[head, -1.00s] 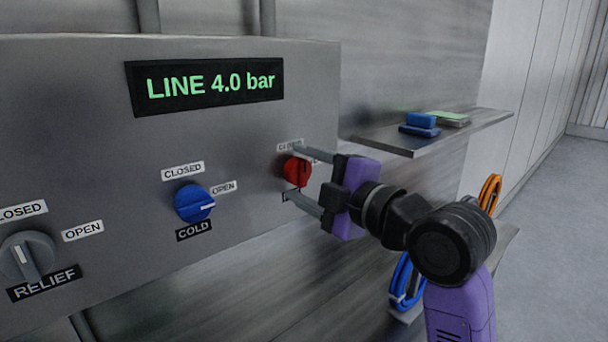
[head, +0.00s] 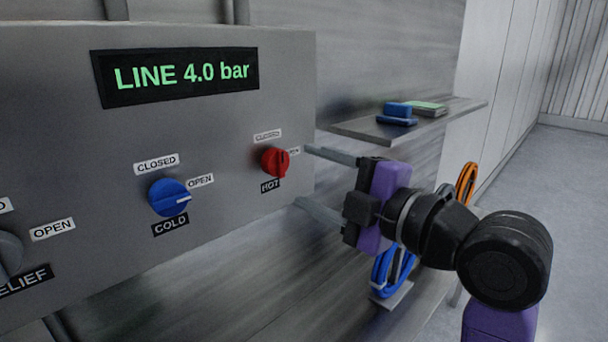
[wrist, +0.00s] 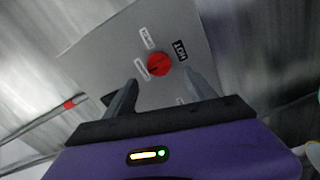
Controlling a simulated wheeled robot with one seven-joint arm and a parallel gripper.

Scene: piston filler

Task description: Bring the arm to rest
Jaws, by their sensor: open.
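My gripper (head: 304,176) is open and empty, to the right of the red HOT knob (head: 275,161) and apart from it in the head view. In the wrist view, the red knob (wrist: 159,64) shows ahead, beyond and between my two fingertips (wrist: 160,82). The purple and black wrist of my arm reaches in from the lower right of the head view. The blue COLD knob (head: 169,197) sits left of the red one, its white mark pointing toward the OPEN label. The grey RELIEF knob (head: 9,255) is cut by the left edge.
The grey panel (head: 60,150) carries a display (head: 180,76) reading LINE 4.0 bar. A shelf (head: 350,126) on the right holds a blue block (head: 397,109). A blue coil (head: 381,272) and an orange coil (head: 466,184) hang behind my arm. Open floor (head: 580,170) lies far right.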

